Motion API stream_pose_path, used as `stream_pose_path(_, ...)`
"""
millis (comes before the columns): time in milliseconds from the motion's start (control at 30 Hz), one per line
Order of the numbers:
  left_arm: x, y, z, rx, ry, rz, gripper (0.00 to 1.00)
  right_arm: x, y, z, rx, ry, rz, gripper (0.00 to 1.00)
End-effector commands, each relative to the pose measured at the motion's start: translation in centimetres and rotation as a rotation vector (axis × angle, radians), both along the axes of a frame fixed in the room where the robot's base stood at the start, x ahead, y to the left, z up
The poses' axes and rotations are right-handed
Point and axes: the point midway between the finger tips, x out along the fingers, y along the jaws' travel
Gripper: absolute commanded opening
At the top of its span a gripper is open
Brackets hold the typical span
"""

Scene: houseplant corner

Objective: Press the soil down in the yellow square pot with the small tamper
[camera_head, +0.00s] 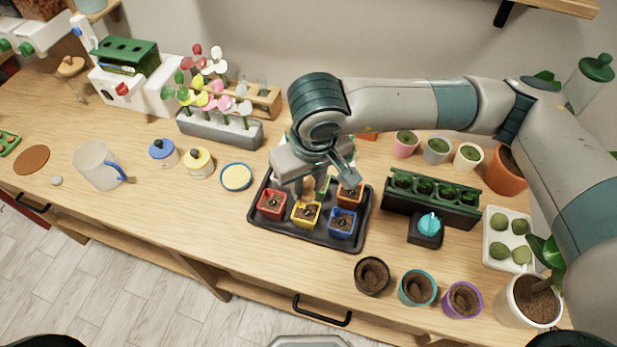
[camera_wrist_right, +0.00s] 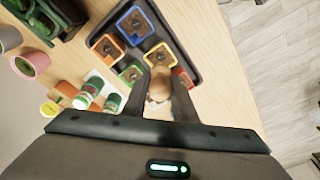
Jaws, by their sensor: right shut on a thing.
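The yellow square pot (camera_head: 305,222) stands at the front middle of the black tray (camera_head: 262,228), with dark soil and a small seedling-like shape inside. It also shows in the right wrist view (camera_wrist_right: 160,57), just beyond the fingertips. My right gripper (camera_head: 312,184) is over the tray, just behind and above the yellow pot. It is shut on the small wooden tamper (camera_wrist_right: 158,88), whose light-brown body shows between the fingers in the right wrist view (camera_wrist_right: 160,100). The tamper's lower end is hard to make out, so I cannot tell whether it touches the soil. My left gripper is not in view.
Red (camera_head: 271,204), blue (camera_head: 342,222) and orange (camera_head: 349,194) square pots crowd the yellow one; a green pot (camera_wrist_right: 131,72) is close too. A dark green planter (camera_head: 430,200) stands right of the tray. Round pots (camera_head: 372,276) line the front right. Bare tabletop lies front left.

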Motion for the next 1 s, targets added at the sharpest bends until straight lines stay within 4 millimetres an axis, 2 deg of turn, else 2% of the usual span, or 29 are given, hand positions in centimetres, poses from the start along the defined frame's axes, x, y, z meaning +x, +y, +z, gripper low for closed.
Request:
stream_pose_path(367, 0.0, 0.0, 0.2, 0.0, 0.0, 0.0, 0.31, 0.0, 0.0, -1.0, 0.001, 0.002, -0.004, 0.03)
stream_pose_path(800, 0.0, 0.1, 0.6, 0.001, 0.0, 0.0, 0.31, 0.0, 0.0, -4.6, 0.0, 0.002, -0.005, 0.03)
stream_pose_path(1000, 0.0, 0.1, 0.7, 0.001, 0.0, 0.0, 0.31, 0.1, 0.0, -5.7, 0.001, 0.002, -0.004, 0.03)
